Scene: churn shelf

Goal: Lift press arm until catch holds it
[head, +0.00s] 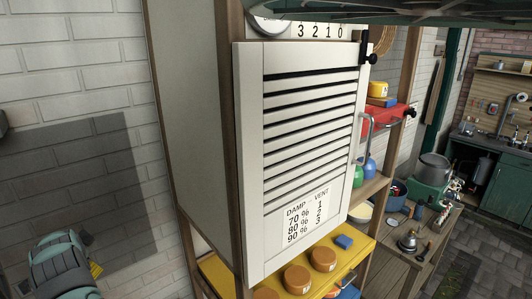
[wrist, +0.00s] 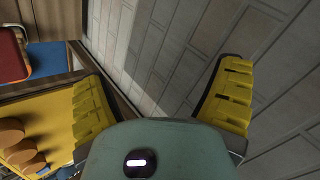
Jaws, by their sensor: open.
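I cannot make out the press arm or its catch for certain in either view. A red part with a black knob (head: 408,112) shows behind the right edge of the louvred door in the head view; I cannot tell what it belongs to. My gripper (wrist: 160,72) is open and empty in the wrist view, its yellow pads wide apart, with the brick wall beyond. Part of my arm shows at the lower left of the head view, left of the cabinet and apart from it.
A white louvred door (head: 300,110) with a damp-vent card (head: 307,215) covers the cabinet front. Below it, a yellow shelf (head: 345,265) carries round orange-brown pieces (head: 297,279) and a blue block (head: 344,241). A wooden bench (head: 393,243) stands right. Open space lies before the brick wall (head: 75,70).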

